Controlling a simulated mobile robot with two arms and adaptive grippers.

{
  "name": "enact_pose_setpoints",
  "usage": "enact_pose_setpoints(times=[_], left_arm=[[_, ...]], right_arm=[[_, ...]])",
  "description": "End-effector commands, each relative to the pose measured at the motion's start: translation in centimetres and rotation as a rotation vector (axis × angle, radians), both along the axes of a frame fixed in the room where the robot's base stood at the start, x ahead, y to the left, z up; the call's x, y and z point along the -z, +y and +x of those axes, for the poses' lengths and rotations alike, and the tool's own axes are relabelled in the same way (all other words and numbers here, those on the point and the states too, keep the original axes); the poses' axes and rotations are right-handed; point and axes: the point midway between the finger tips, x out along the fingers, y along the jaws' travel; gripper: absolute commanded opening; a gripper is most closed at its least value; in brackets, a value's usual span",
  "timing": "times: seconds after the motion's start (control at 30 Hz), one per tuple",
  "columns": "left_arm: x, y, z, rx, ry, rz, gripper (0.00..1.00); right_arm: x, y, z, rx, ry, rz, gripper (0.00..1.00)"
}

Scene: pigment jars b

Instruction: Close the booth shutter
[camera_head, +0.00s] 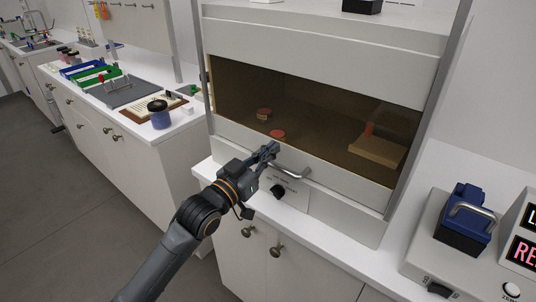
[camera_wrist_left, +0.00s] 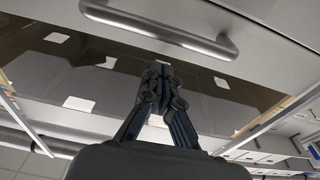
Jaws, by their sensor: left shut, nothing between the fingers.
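The booth (camera_head: 330,45) is a white cabinet. Its shutter (camera_head: 320,105) is an amber see-through pane with a pale bottom rail, and it covers the front opening. A curved metal handle (camera_head: 291,174) sits on the rail; it also shows across the top of the left wrist view (camera_wrist_left: 160,33). I cannot tell whether a gap is left under the rail. My left gripper (camera_head: 272,151) is shut and empty, with its fingertips close to the left end of the handle. In the left wrist view its fingertips (camera_wrist_left: 160,70) point toward the handle, apparently not around it. My right gripper is out of view.
Behind the pane are two reddish round things (camera_head: 263,113) and a wooden block (camera_head: 377,150). A black knob (camera_head: 278,191) sits below the handle. A blue device (camera_head: 464,222) stands at right. A dark-lidded jar (camera_head: 160,114) stands on the left counter.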

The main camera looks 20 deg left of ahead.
Motion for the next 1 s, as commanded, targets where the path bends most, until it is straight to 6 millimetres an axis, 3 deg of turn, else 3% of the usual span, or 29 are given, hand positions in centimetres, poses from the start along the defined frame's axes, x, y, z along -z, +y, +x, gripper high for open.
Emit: enact_pose_setpoints(times=[0.2, 0.4, 0.77, 0.87, 0.97, 1.0], left_arm=[[0.7, 1.7, -4.7, 0.0, -0.002, 0.002, 0.0], [0.9, 2.9, -7.8, -0.001, -0.004, 0.0, 0.0], [1.0, 3.5, -9.2, -0.003, -0.004, -0.001, 0.0], [2.9, 4.2, -8.4, -0.026, 0.031, 0.001, 0.0], [7.6, 5.8, -6.9, -0.075, 0.111, 0.01, 0.0], [10.2, 6.5, -6.3, -0.099, 0.155, 0.017, 0.0]], right_arm=[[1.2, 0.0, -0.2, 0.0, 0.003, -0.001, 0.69], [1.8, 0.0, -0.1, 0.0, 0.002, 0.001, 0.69], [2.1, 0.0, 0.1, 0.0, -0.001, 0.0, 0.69], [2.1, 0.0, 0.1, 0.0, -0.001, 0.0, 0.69], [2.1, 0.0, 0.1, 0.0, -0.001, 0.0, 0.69], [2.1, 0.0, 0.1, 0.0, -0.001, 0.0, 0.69]])
